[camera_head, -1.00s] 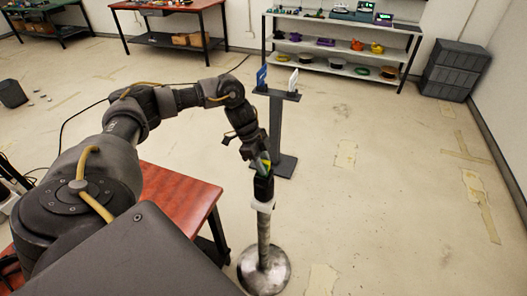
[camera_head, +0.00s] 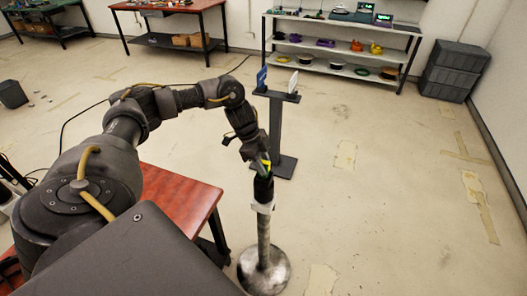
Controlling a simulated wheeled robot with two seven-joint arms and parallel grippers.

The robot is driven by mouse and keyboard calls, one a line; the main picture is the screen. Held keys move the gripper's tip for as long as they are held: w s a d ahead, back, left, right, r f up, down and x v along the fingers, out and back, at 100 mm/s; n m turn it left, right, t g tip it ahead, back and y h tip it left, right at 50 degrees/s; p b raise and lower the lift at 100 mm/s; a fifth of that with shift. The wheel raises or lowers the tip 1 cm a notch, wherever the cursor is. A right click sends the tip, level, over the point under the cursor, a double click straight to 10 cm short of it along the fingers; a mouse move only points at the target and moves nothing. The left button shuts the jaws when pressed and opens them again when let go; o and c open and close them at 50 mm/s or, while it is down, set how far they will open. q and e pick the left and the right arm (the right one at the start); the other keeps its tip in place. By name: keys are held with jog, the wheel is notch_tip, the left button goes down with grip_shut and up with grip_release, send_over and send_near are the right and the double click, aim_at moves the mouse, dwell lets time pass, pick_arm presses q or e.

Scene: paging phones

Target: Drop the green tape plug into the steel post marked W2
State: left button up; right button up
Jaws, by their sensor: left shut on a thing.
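My left gripper (camera_head: 258,163) is shut on the green tape plug (camera_head: 265,162), a dark piece with a yellow-green band showing at the fingers. The plug's dark lower part (camera_head: 263,190) is at the top of a steel post (camera_head: 264,240) with a round shiny base on the floor. A white tag (camera_head: 262,208) sits near the post's top; its marking is too small to read. I cannot tell how deep the plug sits in the post. My right gripper is not in view.
A dark stand (camera_head: 276,125) holding a blue and a white card is just behind the post. A red table (camera_head: 180,200) is to the left of it. A shelf (camera_head: 340,45) with several objects and grey drawers (camera_head: 453,70) stand at the back. The floor on the right is clear.

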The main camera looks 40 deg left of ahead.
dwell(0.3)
pick_arm(q)
jog(key=shift+f, duration=0.8)
dwell(0.4)
jog(key=o, duration=0.7)
jog(key=p+v, duration=0.8)
jog(key=v, duration=0.3)
jog(key=shift+p, duration=0.4)
dwell(0.3)
